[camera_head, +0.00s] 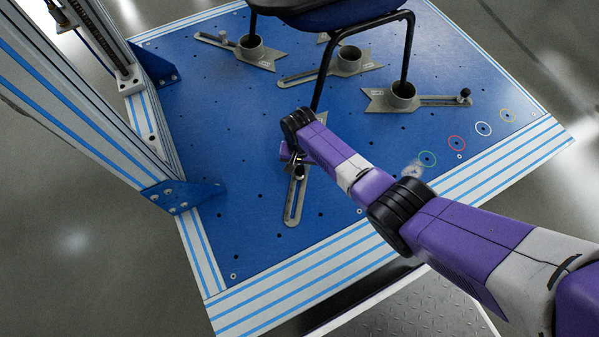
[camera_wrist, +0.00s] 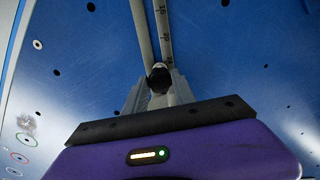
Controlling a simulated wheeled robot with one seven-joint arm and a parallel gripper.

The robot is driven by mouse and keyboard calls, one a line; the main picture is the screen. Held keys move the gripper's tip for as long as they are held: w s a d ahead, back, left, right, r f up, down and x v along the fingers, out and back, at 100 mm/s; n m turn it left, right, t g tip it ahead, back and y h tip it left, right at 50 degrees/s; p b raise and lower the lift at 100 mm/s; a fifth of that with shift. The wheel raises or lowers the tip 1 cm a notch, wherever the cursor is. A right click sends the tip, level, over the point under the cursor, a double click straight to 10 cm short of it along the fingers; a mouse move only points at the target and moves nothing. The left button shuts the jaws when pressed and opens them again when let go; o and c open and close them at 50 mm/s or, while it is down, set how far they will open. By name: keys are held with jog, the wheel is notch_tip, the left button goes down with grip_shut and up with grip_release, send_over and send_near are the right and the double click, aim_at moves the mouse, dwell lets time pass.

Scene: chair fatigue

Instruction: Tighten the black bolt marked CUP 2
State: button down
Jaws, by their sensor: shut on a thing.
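My gripper (camera_head: 294,158) reaches down over the front fixture (camera_head: 294,208), a grey slotted plate on the blue platform. Its jaws are shut on a black bolt (camera_head: 299,172) at that plate's slot. In the wrist view, my gripper (camera_wrist: 160,92) has its two grey fingers on either side of the bolt's dark round head (camera_wrist: 159,77). I cannot read a CUP 2 mark on it. My arm hides this fixture's cup. Another fixture (camera_head: 403,95) at right holds a chair leg in its cup and has a black-headed bolt (camera_head: 465,94) at its slot.
The chair (camera_head: 350,14) stands above with its black legs in cups. Two more fixtures (camera_head: 252,49) (camera_head: 349,61) lie behind. A striped column (camera_head: 95,95) with a blue bracket (camera_head: 183,195) stands at left. Coloured rings (camera_head: 456,143) mark the platform's right side. The platform's front left is clear.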

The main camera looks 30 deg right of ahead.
jog(key=m, duration=0.3)
jog(key=m, duration=0.4)
jog(key=shift+p, duration=0.35)
jog(key=c, duration=1)
grip_release()
jog(key=shift+c, duration=0.2)
jog(key=n, duration=0.3)
jog(key=shift+n, duration=0.4)
